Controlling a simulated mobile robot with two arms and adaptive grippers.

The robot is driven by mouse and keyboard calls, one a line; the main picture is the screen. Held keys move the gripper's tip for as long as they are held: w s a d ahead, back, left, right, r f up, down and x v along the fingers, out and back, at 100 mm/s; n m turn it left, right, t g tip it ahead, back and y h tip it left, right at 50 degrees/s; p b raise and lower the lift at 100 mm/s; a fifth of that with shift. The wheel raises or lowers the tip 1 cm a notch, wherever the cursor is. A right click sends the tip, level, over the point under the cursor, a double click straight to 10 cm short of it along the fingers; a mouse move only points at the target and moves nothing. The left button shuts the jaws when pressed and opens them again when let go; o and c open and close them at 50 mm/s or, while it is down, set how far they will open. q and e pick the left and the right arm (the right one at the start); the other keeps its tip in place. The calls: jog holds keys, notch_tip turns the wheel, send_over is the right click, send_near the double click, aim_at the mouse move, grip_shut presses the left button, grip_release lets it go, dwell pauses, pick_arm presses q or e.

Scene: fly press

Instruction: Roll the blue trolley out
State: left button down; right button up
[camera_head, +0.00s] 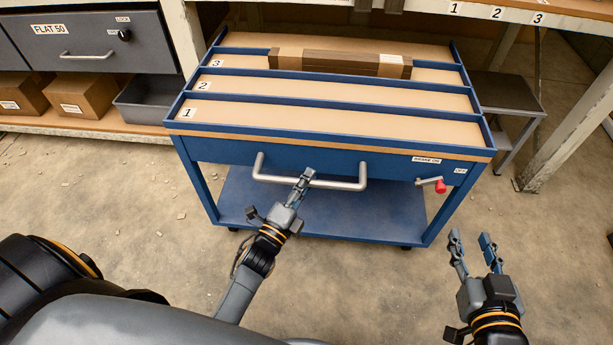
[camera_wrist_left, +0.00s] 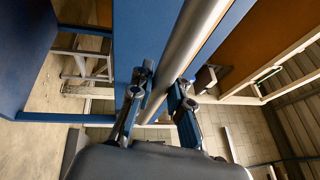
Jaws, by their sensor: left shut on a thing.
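The blue trolley (camera_head: 300,147) stands in the middle of the head view, with tan shelves marked 1, 2 and 3 on top. A grey bar handle (camera_head: 340,185) sticks out from its front. My left gripper (camera_head: 305,178) is shut on the handle, near its middle; the left wrist view shows the handle (camera_wrist_left: 190,50) between its fingers (camera_wrist_left: 160,95). A red-knobbed brake lever (camera_head: 440,186) sits at the trolley's front right, by labels reading "BRAKE ON" and "OFF". The lever lies nearer level than upright. My right gripper (camera_head: 472,243) is open and empty, in front of the trolley's right side.
A long brown box (camera_head: 340,63) lies on the trolley's rear row. A rack with a grey drawer (camera_head: 80,45) and cardboard boxes (camera_head: 85,95) stands left. A grey step stool (camera_head: 505,95) and a rack post (camera_head: 570,130) are close on the right. The concrete floor in front is clear apart from scraps.

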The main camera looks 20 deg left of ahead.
pick_arm(q)
jog(key=shift+d+f, duration=0.1)
jog(key=c, duration=1.3)
grip_release()
jog(key=shift+o, duration=0.2)
jog(key=shift+s, duration=0.15)
jog(key=v, duration=1.2)
